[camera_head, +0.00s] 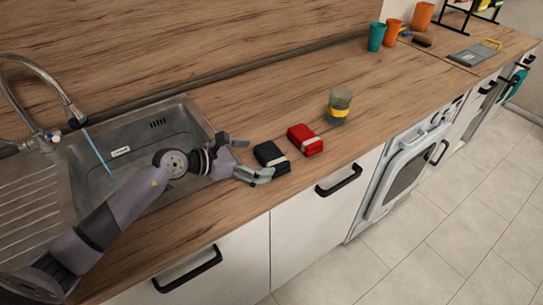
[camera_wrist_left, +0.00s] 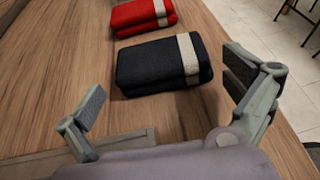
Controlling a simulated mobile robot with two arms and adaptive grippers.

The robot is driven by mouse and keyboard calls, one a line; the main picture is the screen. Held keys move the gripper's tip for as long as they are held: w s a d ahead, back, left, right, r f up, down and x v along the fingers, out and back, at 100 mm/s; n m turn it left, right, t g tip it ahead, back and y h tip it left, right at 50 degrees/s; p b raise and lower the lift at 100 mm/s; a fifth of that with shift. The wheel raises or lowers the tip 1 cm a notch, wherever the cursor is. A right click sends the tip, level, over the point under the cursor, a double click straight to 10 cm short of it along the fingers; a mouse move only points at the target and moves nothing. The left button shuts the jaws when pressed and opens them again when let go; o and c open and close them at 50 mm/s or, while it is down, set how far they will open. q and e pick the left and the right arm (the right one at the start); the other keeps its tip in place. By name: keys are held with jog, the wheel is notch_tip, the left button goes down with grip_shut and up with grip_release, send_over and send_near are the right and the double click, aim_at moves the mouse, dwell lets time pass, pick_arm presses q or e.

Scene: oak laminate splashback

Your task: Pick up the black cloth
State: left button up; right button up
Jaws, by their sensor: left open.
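The black cloth (camera_head: 268,154) is a folded dark bundle with a pale band, lying on the wooden counter right of the sink. It also shows in the left wrist view (camera_wrist_left: 150,68), just ahead of the fingers. My left gripper (camera_head: 254,160) is open at the cloth's near-left side, with one finger along the cloth's front edge. In the left wrist view my left gripper (camera_wrist_left: 165,100) has its fingers spread wide, and nothing is held between them. My right gripper is in neither view.
A red folded cloth (camera_head: 305,140) with a pale band lies just beyond the black one. A jar (camera_head: 339,104) stands farther right. The steel sink (camera_head: 140,140) is on the left. Teal and orange cups (camera_head: 376,37) stand at the back. The counter's front edge is close.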

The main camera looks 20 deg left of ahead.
aim_at(266, 156)
pick_arm(q)
jog(key=x, duration=0.2)
jog(key=p+x, duration=0.1)
jog(key=x, duration=0.1)
jog(key=shift+d+r, duration=0.2)
jog(key=shift+r, duration=0.15)
jog(key=shift+w+d+f, duration=0.2)
jog(key=shift+f, duration=0.05)
jog(key=shift+s, duration=0.1)
jog(key=c, duration=0.8)
jog(key=shift+c, duration=0.3)
jog(key=shift+r, duration=0.15)
